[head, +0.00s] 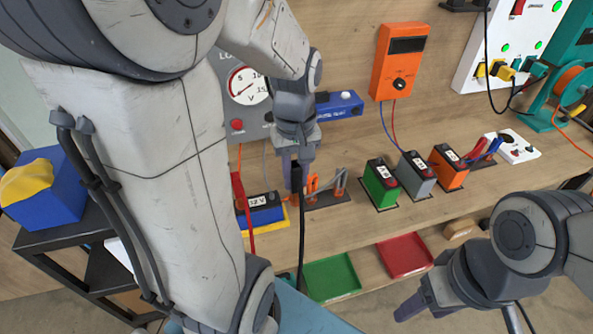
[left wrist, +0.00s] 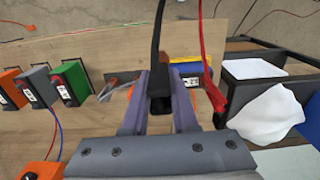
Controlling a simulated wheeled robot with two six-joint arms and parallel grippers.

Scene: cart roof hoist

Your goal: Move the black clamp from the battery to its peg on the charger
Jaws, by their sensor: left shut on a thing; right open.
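The black clamp (left wrist: 159,98) is held between the two fingers of my left gripper (left wrist: 160,108) in the left wrist view. In the head view, my left gripper (head: 298,172) points down, with the clamp's black cable hanging below it. The blue and black 12 V battery (head: 261,209) stands just left of the clamp; I cannot tell whether they touch. The red clamp (left wrist: 215,96) is at the battery's other side. The grey charger (head: 242,85) with a round meter stands behind, partly hidden by my left arm; its peg is not clear. My right gripper (head: 412,306) is open and empty at lower right.
An orange-handled tool rack (head: 328,198) stands right beside the left gripper. Green (head: 380,184), grey (head: 415,175) and orange (head: 447,167) batteries stand further right. Green (head: 331,277) and red (head: 405,255) trays lie lower in front. An orange meter (head: 400,60) hangs on the wall.

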